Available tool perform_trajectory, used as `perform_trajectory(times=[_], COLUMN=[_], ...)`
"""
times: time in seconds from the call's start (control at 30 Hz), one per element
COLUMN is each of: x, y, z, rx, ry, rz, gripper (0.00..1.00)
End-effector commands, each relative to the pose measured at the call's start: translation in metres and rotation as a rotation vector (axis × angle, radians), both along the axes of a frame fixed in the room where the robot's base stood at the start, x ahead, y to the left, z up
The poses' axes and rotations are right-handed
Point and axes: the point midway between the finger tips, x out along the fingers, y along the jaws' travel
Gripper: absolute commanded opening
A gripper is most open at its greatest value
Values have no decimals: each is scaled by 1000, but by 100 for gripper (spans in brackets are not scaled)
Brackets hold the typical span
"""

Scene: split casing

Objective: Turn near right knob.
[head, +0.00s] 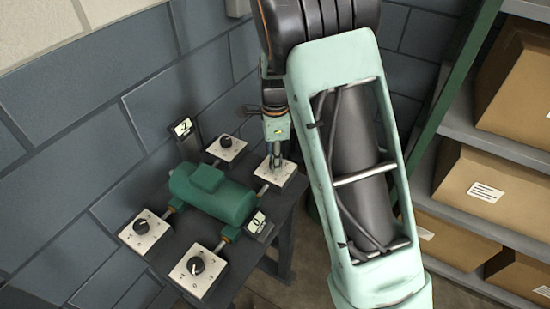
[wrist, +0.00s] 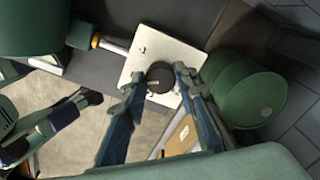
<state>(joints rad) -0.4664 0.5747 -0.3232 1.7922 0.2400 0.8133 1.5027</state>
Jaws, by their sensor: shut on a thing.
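A green motor-like casing (head: 212,194) lies on a dark bench with white dial plates around it, each with a black knob. One knob (head: 196,265) is at the front, one (head: 141,227) at the left and one (head: 226,142) at the back. My gripper (head: 275,160) points down at the plate on the right (head: 278,178), hiding most of its knob in the head view. In the wrist view, my gripper (wrist: 157,80) has one finger on each side of that plate's black knob (wrist: 160,76), shut on it. The knob's pointer is not clear.
Small displays stand at the back left (head: 182,128) and right (head: 258,224) of the casing. A green drum (wrist: 243,88) is close beside the plate in the wrist view. Shelves with cardboard boxes (head: 487,186) stand at the right, and a block wall (head: 80,130) is behind.

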Motion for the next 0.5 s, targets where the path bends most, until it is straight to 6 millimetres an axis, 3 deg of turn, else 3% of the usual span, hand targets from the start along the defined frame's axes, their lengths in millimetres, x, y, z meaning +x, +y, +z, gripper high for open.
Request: perform_trajectory(times=[0.1, 0.13, 0.27, 0.5], x=[1, 1, 1, 0], y=[0, 0, 0, 0], z=[1, 1, 1, 0], rx=[0, 0, 0, 0], ry=[-3, -3, -2, -1], rz=[1, 1, 1, 1], gripper=[3, 29, 43, 45])
